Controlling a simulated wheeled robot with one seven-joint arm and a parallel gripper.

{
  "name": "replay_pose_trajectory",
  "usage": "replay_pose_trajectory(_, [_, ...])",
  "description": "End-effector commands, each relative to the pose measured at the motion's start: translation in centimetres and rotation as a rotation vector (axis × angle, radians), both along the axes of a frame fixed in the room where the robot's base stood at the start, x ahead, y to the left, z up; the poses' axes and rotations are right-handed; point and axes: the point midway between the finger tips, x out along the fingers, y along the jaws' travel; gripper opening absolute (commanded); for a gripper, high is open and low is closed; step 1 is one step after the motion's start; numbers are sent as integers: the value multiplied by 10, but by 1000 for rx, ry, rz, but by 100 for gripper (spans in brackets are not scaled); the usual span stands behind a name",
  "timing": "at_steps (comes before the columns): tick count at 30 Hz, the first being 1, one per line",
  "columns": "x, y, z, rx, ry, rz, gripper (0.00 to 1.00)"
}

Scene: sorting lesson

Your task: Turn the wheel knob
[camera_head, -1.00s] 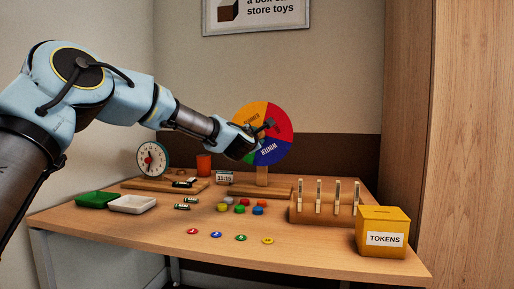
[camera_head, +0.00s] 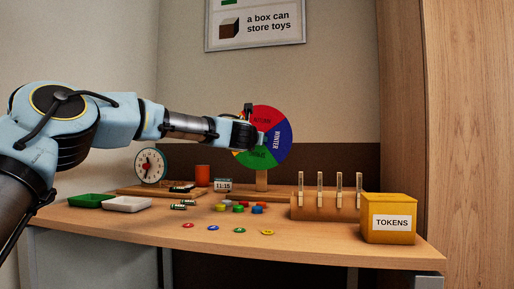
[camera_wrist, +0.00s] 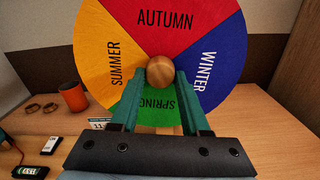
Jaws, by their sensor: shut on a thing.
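The season wheel (camera_head: 267,120) stands upright on a wooden post at the back of the table, with red, blue, green and yellow sectors. In the wrist view the wheel (camera_wrist: 165,30) has AUTUMN at the top, WINTER on the right, SPRING at the bottom and SUMMER on the left. The round wooden knob (camera_wrist: 160,70) is at its middle. My gripper (camera_wrist: 160,84) is shut on the knob, with a green finger on each side of it. In the head view my gripper (camera_head: 256,136) reaches the wheel from the left and hides its left part.
A yellow TOKENS box (camera_head: 389,219) stands at the front right, beside a wooden block (camera_head: 325,208) with upright pegs. Coloured discs (camera_head: 240,207) lie mid-table. Green (camera_head: 91,200) and white (camera_head: 128,204) trays, a clock (camera_head: 150,165) and an orange cup (camera_head: 202,175) are on the left.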

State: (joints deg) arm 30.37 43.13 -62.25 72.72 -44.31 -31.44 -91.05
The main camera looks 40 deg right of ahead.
Motion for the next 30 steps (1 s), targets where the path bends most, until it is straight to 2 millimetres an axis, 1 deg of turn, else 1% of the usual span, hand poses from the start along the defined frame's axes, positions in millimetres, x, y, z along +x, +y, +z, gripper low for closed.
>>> replay_pose_trajectory(1, [1, 0, -4, -15, 23, 1, 0])
replay_pose_trajectory(9, [1, 0, -2, -68, 106, 1, 0])
replay_pose_trajectory(26, [0, 0, 0, -81, 128, 1, 0])
replay_pose_trajectory(27, [0, 0, 0, -81, 128, 1, 50])
replay_pose_trajectory(30, [0, 0, 0, -81, 128, 1, 62])
